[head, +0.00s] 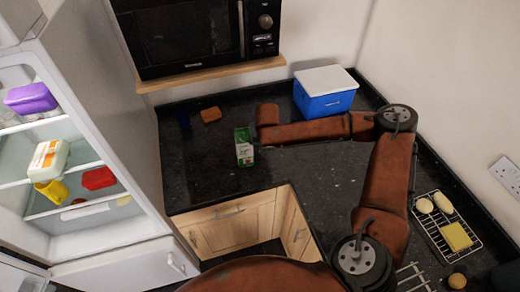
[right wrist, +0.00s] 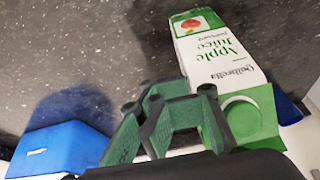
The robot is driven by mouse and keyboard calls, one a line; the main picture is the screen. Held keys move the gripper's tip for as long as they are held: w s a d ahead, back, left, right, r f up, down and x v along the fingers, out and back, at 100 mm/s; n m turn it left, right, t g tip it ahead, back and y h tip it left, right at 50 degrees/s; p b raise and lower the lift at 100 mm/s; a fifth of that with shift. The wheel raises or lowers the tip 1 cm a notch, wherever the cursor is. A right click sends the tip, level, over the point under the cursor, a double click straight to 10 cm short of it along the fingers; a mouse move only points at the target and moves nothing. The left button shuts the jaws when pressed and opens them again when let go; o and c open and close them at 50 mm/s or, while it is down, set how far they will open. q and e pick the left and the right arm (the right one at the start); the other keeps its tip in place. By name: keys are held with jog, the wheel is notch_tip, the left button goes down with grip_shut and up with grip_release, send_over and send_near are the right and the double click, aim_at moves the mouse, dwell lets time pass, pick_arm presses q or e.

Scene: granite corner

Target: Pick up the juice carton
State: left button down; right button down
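The juice carton (head: 243,148), green and white, stands on the dark countertop near its front edge. In the right wrist view the carton (right wrist: 215,58) shows its "Apple Juice" label and green cap, beyond and to the right of my fingers. My right gripper (right wrist: 168,100) has green-padded fingers that appear apart, with the carton not held between them. In the head view the end of my right arm is just right of the carton; its fingers are hard to make out there. Whether they touch the carton is unclear. My left gripper is not in view.
A blue cooler with white lid (head: 325,92) stands behind my right arm. A microwave (head: 200,32) sits on a shelf above. A wire rack (head: 447,232) is at right; an open fridge (head: 100,120) at left.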

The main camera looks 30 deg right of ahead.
jog(key=c, duration=0.8)
grip_release()
dwell(0.4)
